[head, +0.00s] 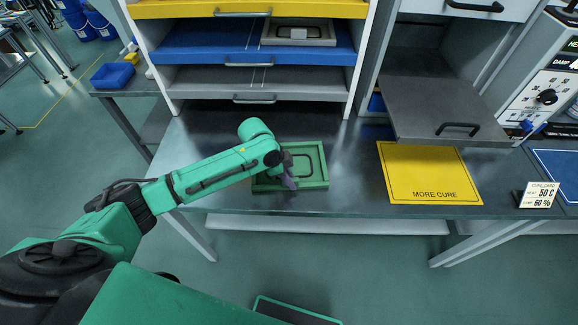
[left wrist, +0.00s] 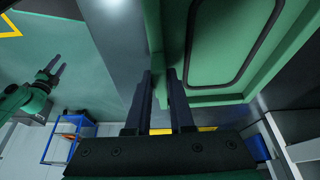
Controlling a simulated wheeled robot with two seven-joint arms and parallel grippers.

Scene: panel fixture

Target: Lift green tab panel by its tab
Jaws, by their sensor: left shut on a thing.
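The green panel (head: 310,162), a rectangle with a recessed middle and raised rim, is at the front of the grey bench in the head view. It also shows large at the upper right of the left wrist view (left wrist: 225,50). My left gripper (head: 289,182) is at the panel's left front part. In the left wrist view my left gripper's two dark fingers (left wrist: 165,88) are shut on the green tab (left wrist: 171,80) of the panel. I cannot tell whether the panel touches the bench. My right gripper (left wrist: 54,70) appears small at the left of the left wrist view; its jaw opening is unclear.
A yellow MORE CURE mat (head: 430,172) lies right of the panel, with a small card sign (head: 538,195) beyond it. A shelf rack with a grey shelf (head: 255,80) stands behind. A grey drawer (head: 440,95) juts out above the mat. Bench left of the panel is clear.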

